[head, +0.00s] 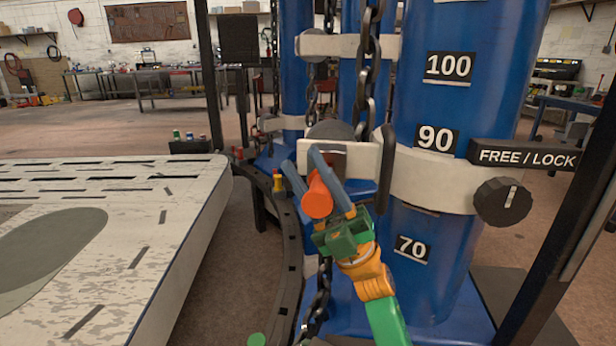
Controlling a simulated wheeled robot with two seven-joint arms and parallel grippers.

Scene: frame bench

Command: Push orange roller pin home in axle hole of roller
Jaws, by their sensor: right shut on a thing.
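My right gripper (333,185) comes up from the bottom right, with a green and orange wrist and two blue fingers. It is shut on the orange roller pin (317,201), whose round end faces me. The pin lies between the fingers, in front of a white bracket (366,160) on the blue column. A grey round part (330,130), seemingly the roller, shows at the top of the bracket beside the chain. The axle hole is hidden behind the pin and fingers, so I cannot tell how deep the pin sits. My left gripper is not in view.
Chains (369,60) hang close beside the bracket. Blue columns (440,255) carry number plates and a black knob (502,202) under a FREE / LOCK sign (528,157). A curved dark rail (290,240) with small colored pegs and a pale slotted table (110,250) stand left.

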